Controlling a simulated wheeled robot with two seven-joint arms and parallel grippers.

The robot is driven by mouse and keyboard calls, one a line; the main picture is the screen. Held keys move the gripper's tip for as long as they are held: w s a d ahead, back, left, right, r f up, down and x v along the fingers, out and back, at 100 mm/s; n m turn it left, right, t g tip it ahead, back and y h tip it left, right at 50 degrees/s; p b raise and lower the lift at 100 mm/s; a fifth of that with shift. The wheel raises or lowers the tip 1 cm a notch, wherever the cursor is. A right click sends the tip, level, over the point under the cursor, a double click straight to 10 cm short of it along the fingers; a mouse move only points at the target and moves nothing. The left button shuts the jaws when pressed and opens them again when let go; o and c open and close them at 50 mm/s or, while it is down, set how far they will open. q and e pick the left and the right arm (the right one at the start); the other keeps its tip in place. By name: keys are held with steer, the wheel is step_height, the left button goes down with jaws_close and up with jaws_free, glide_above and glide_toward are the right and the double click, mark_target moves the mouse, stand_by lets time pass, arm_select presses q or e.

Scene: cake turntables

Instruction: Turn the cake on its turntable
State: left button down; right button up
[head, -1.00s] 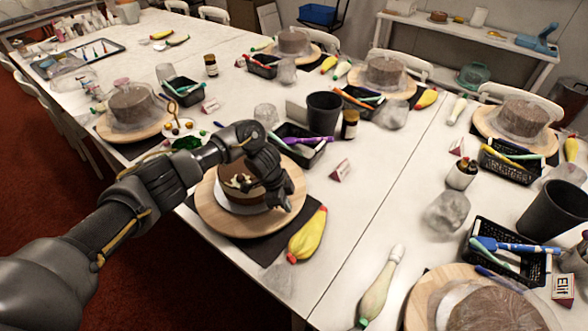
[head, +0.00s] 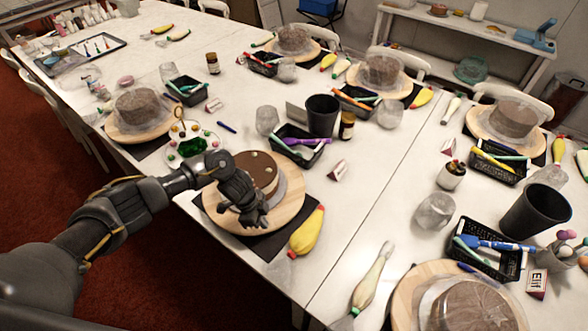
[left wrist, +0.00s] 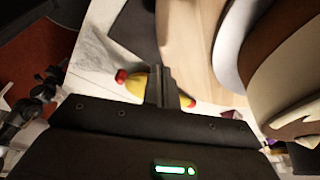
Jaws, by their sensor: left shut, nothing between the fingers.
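The brown cake (head: 262,170) sits on a pale board on a round wooden turntable (head: 292,212), over a dark mat. My left gripper (head: 254,220) is shut and empty, low at the cake's near side, over the turntable; it hides part of the cake's front. In the left wrist view the closed fingers (left wrist: 160,88) point past the turntable's wood (left wrist: 188,45). The cake's brown and cream side (left wrist: 285,80) and its white board (left wrist: 230,42) are to the right of the fingers, apart from them in the picture. I cannot tell whether the gripper touches the turntable. My right gripper is not in view.
A yellow piping bag (head: 308,232) lies right of the turntable. A black tool basket (head: 297,152), a dark cup (head: 322,115) and a small card (head: 337,170) stand behind. Other covered cakes on turntables surround this place. The table right of the card is clear.

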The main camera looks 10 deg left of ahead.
arm_select(q)
steer(key=a, duration=0.9)
steer(key=shift+w+a, duration=0.1)
steer(key=shift+a, duration=0.25)
steer(key=shift+d, duration=0.1)
steer(key=shift+f, duration=0.2)
